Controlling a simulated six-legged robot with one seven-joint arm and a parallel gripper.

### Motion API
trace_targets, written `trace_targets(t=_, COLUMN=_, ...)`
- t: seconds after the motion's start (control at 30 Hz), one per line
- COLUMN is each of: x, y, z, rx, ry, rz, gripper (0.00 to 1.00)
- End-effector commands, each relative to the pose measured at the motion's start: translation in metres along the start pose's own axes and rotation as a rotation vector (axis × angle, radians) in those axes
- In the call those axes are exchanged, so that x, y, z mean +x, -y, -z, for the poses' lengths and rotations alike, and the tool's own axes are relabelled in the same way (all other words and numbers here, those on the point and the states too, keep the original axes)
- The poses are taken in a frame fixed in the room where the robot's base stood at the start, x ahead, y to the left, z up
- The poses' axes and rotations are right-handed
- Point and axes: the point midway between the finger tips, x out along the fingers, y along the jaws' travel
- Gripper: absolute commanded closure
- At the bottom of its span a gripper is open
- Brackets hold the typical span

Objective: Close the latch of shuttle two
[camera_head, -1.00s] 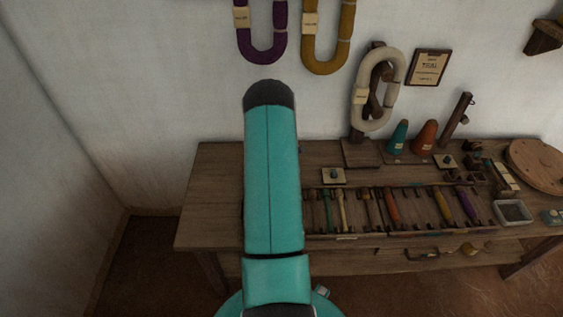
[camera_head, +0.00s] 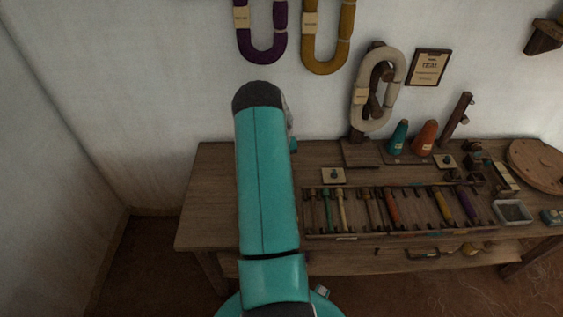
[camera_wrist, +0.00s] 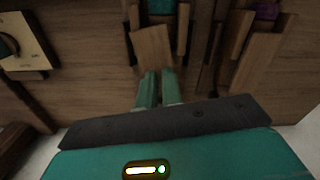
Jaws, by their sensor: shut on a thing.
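In the wrist view my gripper (camera_wrist: 158,76) has its two teal fingers close together at the near end of a small wooden latch piece (camera_wrist: 153,46). The fingers are shut on that end, though the contact itself is hard to make out. The latch piece lies below a teal thread bobbin (camera_wrist: 161,6) between wooden side rails. A second wooden piece (camera_wrist: 254,60) sits to the right, below a purple bobbin (camera_wrist: 265,11). I see no number marking shuttle two. In the head view my arm hides the gripper.
A cream plate with a dark knob (camera_wrist: 32,48) lies at left in the wrist view. In the head view a rack (camera_head: 400,233) of several coloured shuttles lies on the wooden bench (camera_head: 207,190). Cones and a pale yarn hank (camera_head: 398,72) stand behind. The bench's left end is bare.

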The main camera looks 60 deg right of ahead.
Motion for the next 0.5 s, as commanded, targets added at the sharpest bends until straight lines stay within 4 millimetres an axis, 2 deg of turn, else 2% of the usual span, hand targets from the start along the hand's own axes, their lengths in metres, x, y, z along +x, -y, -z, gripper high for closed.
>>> trace_targets(t=0.2, x=0.0006, y=0.0, z=-0.0003, rx=0.135, ry=0.001, rz=0.0, gripper=1.0)
trace_targets(t=0.5, x=0.0005, y=0.0002, z=-0.0003, rx=0.221, ry=0.001, rz=0.0, gripper=1.0)
